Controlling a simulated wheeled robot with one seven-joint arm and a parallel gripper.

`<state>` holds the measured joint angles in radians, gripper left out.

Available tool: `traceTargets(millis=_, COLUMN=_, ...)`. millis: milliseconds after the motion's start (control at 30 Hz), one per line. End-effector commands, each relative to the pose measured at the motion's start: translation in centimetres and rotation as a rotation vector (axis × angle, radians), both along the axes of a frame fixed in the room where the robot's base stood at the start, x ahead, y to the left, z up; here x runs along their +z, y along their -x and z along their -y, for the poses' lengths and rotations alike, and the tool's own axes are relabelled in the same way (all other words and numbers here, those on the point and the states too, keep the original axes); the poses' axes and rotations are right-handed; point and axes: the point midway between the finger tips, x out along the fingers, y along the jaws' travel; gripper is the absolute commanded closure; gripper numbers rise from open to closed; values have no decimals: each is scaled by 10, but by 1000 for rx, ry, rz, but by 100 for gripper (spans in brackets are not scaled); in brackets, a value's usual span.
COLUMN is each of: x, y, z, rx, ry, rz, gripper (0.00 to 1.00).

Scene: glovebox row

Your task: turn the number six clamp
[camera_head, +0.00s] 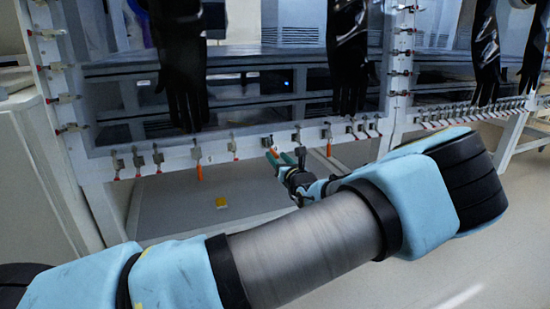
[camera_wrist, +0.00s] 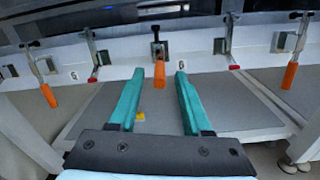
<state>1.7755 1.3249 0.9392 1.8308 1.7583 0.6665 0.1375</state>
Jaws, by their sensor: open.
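The clamp beside the "6" label (camera_wrist: 181,70) has a dark metal body and an orange handle (camera_wrist: 159,76) hanging down from the white rail. In the wrist view, my gripper (camera_wrist: 160,73) is open, with one teal finger on each side of that handle. Gaps show between the handle and both fingers, and whether the fingers reach its depth is hard to tell. In the head view, my gripper (camera_head: 282,158) is at the rail's lower edge, partly hidden by my arm.
Neighbouring clamps hang left, with an orange handle (camera_wrist: 48,96), and right, with another (camera_wrist: 290,76). A red-tipped clamp (camera_wrist: 232,58) sits right of the "6" label. Black gloves (camera_head: 185,85) hang above. A yellow piece (camera_head: 221,202) lies on the grey surface below.

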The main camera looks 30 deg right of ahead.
Motion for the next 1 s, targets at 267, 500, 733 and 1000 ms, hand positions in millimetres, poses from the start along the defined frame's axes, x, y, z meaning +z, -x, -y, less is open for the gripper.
traceTargets(millis=267, x=0, y=-23, z=3, rx=-1, ry=1, rz=-1, gripper=52)
traceTargets(millis=500, x=0, y=-25, z=3, rx=0, ry=1, rz=-1, gripper=52)
traceTargets(millis=733, x=0, y=-24, z=3, rx=0, ry=1, rz=-1, gripper=73)
traceTargets(millis=1000, x=0, y=-24, z=3, rx=0, ry=1, rz=-1, gripper=100)
